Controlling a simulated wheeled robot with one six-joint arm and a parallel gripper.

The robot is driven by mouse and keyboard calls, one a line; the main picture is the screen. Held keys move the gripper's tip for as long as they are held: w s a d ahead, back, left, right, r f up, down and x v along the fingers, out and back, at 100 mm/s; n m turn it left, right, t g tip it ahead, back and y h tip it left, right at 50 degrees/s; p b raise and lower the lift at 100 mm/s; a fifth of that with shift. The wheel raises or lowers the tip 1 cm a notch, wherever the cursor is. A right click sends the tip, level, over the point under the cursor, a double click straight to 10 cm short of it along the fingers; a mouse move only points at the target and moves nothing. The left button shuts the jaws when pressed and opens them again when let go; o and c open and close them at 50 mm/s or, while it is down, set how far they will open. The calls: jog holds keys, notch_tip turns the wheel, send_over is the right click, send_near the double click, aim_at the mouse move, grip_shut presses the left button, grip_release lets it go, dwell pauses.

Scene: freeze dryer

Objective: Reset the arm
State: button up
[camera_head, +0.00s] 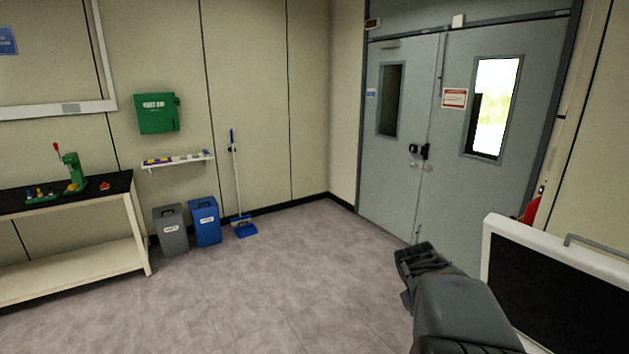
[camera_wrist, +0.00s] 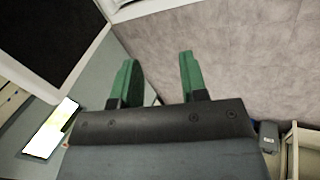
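My gripper (camera_head: 425,258) is at the lower right of the head view, held in the air beside a white-framed dark panel. In the wrist view my gripper (camera_wrist: 158,82) shows two green fingers spread apart with nothing between them. Its fingers point over the bare grey floor. My forearm fills the lower right of the head view and hides part of the floor.
The white-framed panel (camera_head: 556,258) stands close at right and also shows in the wrist view (camera_wrist: 100,15). Grey double doors (camera_head: 405,190) are behind. A black-topped bench (camera_head: 100,188), a grey bin (camera_head: 171,232) and a blue bin (camera_head: 205,222) stand left. The middle floor is clear.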

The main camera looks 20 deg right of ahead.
jog(key=a+r+t+y, duration=0.2)
jog(key=a+t+y, duration=0.2)
jog(key=a, duration=2.3)
jog(key=shift+a+n+t+y, duration=0.15)
jog(key=shift+n+t+y, duration=0.25)
jog(key=shift+y, duration=0.2)
